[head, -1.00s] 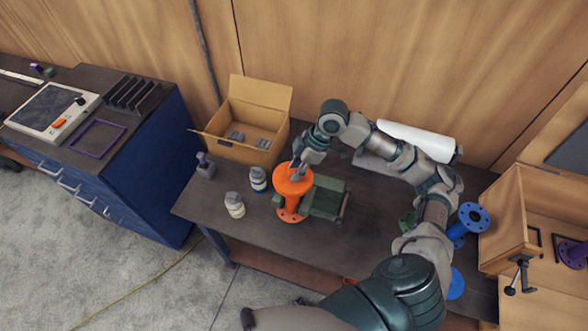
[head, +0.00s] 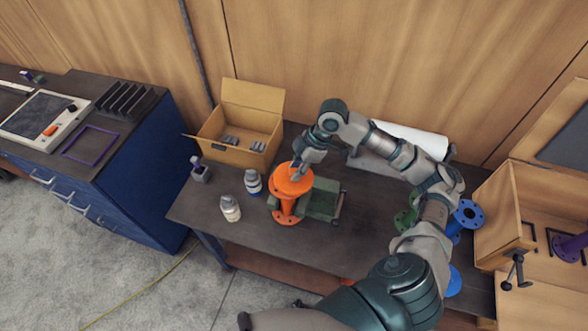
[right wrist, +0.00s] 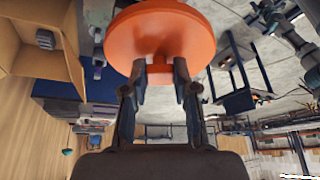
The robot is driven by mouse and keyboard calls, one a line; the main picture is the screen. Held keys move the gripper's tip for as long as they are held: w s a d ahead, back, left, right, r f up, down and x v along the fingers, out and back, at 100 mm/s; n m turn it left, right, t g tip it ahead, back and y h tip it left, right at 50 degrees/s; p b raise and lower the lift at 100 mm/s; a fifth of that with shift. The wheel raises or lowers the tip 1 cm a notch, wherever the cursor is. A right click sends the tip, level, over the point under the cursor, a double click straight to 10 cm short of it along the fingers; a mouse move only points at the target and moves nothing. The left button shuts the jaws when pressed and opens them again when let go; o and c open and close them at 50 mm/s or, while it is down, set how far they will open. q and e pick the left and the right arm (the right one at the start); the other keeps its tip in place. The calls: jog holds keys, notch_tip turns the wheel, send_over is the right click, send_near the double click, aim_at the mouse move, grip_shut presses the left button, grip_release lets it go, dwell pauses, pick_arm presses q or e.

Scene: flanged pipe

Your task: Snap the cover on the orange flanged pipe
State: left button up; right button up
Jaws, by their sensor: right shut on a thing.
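The orange flanged pipe (head: 287,207) stands upright on the workbench, its lower flange against a green vise-like block (head: 323,200). A round orange cover (head: 290,181) is over its top end. I cannot tell whether the cover is fully seated. My right gripper (head: 298,168) reaches in from the right above the cover. My left gripper is not in view.
A cardboard box (head: 240,130) with grey parts stands behind left. Two bottles, one (head: 230,208) nearer and one (head: 253,182) beside the pipe, stand left. A white roll (head: 410,138) and blue flanged part (head: 468,215) are right. The bench's front left is clear.

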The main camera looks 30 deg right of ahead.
jog(key=shift+a, duration=0.35)
jog(key=shift+a+r, duration=0.15)
jog(key=shift+a, duration=0.3)
jog(key=shift+d+f, duration=0.2)
jog(key=shift+d, duration=0.1)
jog(key=shift+a, duration=0.35)
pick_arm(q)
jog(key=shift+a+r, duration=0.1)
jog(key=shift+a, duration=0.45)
pick_arm(e)
jog(key=shift+a, duration=0.1)
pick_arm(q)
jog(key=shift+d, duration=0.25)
pick_arm(e)
jog(key=shift+d, duration=0.2)
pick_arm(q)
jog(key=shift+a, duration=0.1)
pick_arm(e)
jog(key=shift+a+f, duration=0.1)
jog(key=shift+a, duration=0.45)
